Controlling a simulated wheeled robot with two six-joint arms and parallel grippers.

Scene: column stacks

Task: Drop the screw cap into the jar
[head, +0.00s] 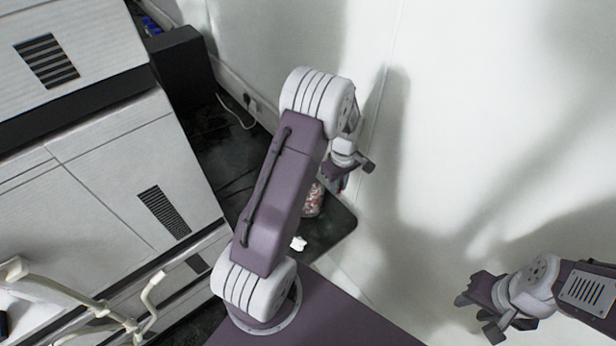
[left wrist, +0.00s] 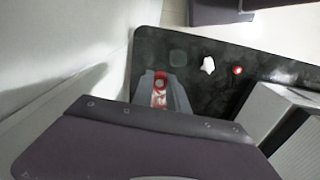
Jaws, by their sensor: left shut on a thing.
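The jar (head: 313,201) with red and white contents stands on the dark table, partly hidden behind my left arm and gripper in the head view. My left gripper (head: 342,180) is close above and beside it. In the left wrist view my left gripper (left wrist: 162,88) is shut on a small red and white thing (left wrist: 160,86) between its fingers. It looks like the screw cap, but I cannot tell it clearly from the jar behind. My right gripper (head: 482,310) is open and empty, far from the jar.
On the dark table (head: 335,222) lies a white lump (head: 298,243). The left wrist view also shows a small red round thing (left wrist: 238,70) by that lump. A pale wall (head: 470,120) is close on the right. Grey cabinets (head: 110,180) stand at left.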

